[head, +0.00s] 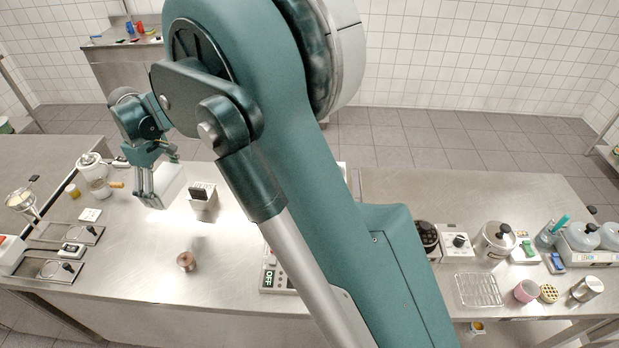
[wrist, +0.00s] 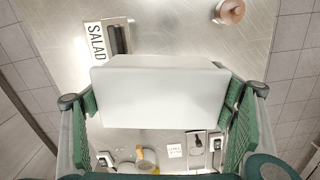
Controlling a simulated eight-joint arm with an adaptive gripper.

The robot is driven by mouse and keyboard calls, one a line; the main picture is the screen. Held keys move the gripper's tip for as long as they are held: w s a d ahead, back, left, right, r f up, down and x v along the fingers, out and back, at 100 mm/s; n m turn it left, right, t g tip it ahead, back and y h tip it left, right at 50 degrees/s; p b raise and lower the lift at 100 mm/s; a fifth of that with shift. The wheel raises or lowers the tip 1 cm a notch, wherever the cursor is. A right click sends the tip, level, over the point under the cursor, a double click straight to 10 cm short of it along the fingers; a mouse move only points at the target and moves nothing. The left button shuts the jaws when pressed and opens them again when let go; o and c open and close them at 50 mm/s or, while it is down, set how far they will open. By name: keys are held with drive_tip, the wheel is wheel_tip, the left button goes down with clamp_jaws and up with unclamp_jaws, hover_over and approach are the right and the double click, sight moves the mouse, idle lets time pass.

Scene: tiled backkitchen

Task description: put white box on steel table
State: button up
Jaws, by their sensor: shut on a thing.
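The white box (wrist: 158,95) fills the middle of the wrist view, between the two green fingers of my gripper (wrist: 160,105). My gripper is shut on it, one finger at each side. In the head view my gripper (head: 148,190) hangs over the left part of the steel table (head: 135,255). The white box (head: 172,182) shows there just right of the fingers, partly hidden by them. It appears to be held above the table; the exact gap is hard to tell.
A dark-topped holder (head: 202,197) labelled SALAD in the wrist view stands right of the box. A copper-coloured pot (head: 187,261) stands nearer the front. A blender-like appliance (head: 95,172) and small devices stand at the left. Bare steel lies around the pot.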

drive_tip(key=w+d+m, duration=0.3)
drive_tip(key=w+d, duration=0.4)
drive_tip(key=d, duration=0.8)
drive_tip(key=w+d+m, duration=0.2)
drive_tip(key=w+d, duration=0.5)
drive_tip(key=d, duration=0.8)
drive_tip(key=w+d+m, duration=0.3)
drive_tip(key=w+d, duration=0.4)
drive_tip(key=d, duration=0.8)
drive_tip(key=s+d+m, duration=0.3)
drive_tip(key=d, duration=1.2)
drive_tip(key=s+d+m, duration=0.2)
drive_tip(key=d, duration=1.4)
drive_tip(key=s+d+m, duration=0.3)
drive_tip(key=d, duration=1.2)
drive_tip(key=shift+w+a+f, duration=0.15)
drive_tip(key=shift+f, duration=1.15)
drive_tip(key=shift+w+a+f, duration=0.1)
drive_tip(key=shift+a+f, duration=0.05)
drive_tip(key=shift+f, duration=1.1)
drive_tip(key=shift+f, duration=3.15)
